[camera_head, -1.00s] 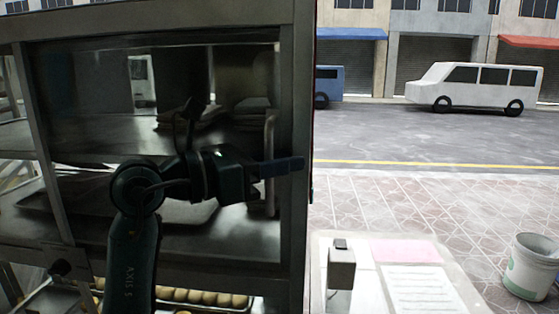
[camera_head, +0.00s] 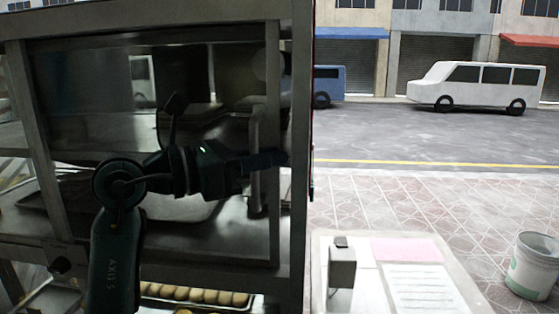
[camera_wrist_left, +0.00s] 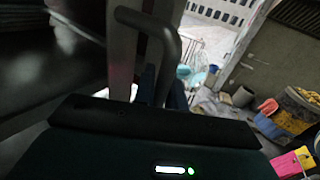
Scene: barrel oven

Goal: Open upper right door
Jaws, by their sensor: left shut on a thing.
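The upper right door (camera_head: 90,110) is a dark glass panel in a metal frame on the left side of the head view. Its upright bar handle (camera_head: 256,150) is near the door's right edge. In the wrist view the handle (camera_wrist_left: 168,50) is a dark curved bar. My left gripper (camera_head: 265,162) is shut on the handle, with its fingertips partly hidden in shadow. A narrow dark gap shows between the door's right edge and the cabinet post (camera_head: 299,120), so the door seems slightly ajar. My right gripper is in neither view.
Bread rolls (camera_head: 195,295) lie on a tray below the door. A counter with a pink-and-white sheet (camera_head: 410,265) stands at lower right. A white bucket (camera_head: 533,266) stands on the pavement. The space right of the cabinet post is open.

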